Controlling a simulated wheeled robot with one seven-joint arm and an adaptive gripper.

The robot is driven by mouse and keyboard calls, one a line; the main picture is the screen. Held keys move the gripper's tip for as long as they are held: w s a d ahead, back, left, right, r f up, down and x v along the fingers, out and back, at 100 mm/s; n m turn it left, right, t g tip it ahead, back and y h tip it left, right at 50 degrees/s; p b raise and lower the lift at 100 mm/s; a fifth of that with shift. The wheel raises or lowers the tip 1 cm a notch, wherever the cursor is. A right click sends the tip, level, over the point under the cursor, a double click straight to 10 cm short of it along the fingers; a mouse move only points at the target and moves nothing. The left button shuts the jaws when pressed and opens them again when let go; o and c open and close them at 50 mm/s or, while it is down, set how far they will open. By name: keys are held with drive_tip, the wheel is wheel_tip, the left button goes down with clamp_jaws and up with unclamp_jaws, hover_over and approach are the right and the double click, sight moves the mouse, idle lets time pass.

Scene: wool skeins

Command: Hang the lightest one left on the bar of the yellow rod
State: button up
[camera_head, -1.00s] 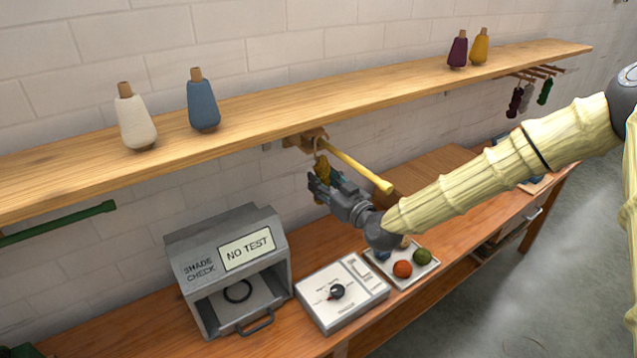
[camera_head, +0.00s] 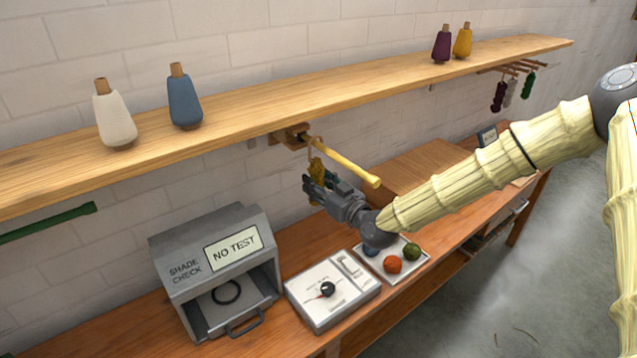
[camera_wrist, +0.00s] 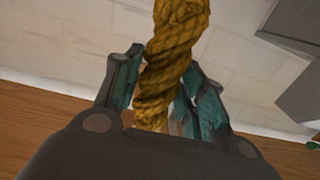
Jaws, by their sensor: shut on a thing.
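The yellow rod (camera_head: 345,164) sticks out from a wooden bracket under the shelf, its free end toward me. My gripper (camera_head: 312,188) is beside and below the rod, near its bracket end. It is shut on a mustard-yellow twisted skein (camera_head: 317,171). In the wrist view the skein (camera_wrist: 176,55) runs up between the two teal-padded fingers (camera_wrist: 163,95). In the head view the skein's top is close to the rod; I cannot tell whether its loop is around the bar. Several small skeins (camera_head: 509,92) hang from pegs at the far right, dark purple, grey and green.
The wooden shelf (camera_head: 265,102) runs above, carrying yarn cones. A green rod (camera_head: 50,222) is at left. Below are the shade-check box (camera_head: 213,255), a dial device (camera_head: 325,315) and a tray (camera_head: 418,262) with coloured balls. A wooden box (camera_head: 420,165) stands behind my arm.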

drive_tip(key=o, duration=1.1)
drive_tip(key=shift+c, duration=0.2)
